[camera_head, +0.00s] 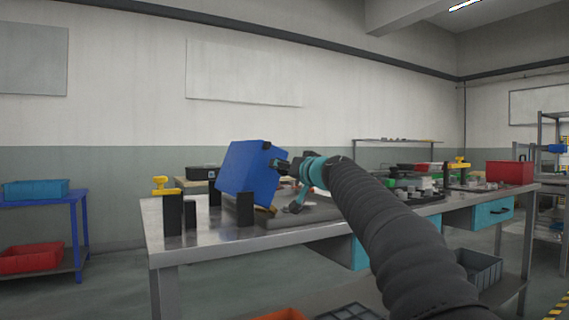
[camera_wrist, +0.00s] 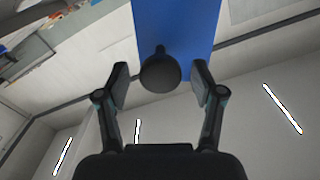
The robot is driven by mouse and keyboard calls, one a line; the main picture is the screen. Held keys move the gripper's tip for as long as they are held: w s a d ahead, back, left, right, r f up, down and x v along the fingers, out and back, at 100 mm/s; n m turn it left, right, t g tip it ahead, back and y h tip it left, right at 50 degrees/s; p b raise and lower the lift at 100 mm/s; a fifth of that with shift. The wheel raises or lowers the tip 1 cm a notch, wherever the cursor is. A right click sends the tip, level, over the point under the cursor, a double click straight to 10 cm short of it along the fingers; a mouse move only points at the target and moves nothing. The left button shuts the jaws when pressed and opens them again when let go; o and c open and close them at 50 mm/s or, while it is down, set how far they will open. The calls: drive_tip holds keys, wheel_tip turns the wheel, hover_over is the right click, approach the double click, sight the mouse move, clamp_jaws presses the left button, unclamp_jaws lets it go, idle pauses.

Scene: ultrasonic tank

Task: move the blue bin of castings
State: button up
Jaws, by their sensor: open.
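A light-blue bin (camera_head: 36,189) sits on the top shelf of a blue cart at the far left; I cannot see castings in it, nor tell whether it is the task's bin. A large blue box-like panel (camera_head: 246,174) stands tilted on the steel table. My gripper (camera_head: 281,165) is at its upper right side, far from the light-blue bin. In the wrist view the open jaws (camera_wrist: 160,84) stand either side of a round black knob (camera_wrist: 160,72) on the blue panel (camera_wrist: 178,22). Gaps show between both fingers and the knob.
The steel table (camera_head: 190,235) carries black posts (camera_head: 245,209), yellow-topped fittings and many small parts. A red box (camera_head: 508,172) stands at its right end. A red bin (camera_head: 32,257) lies on the cart's lower shelf. Floor between cart and table looks clear.

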drive_tip(key=shift+w+a, duration=0.35)
drive_tip(key=shift+w, duration=0.1)
clamp_jaws()
drive_tip(key=shift+s+a, duration=0.1)
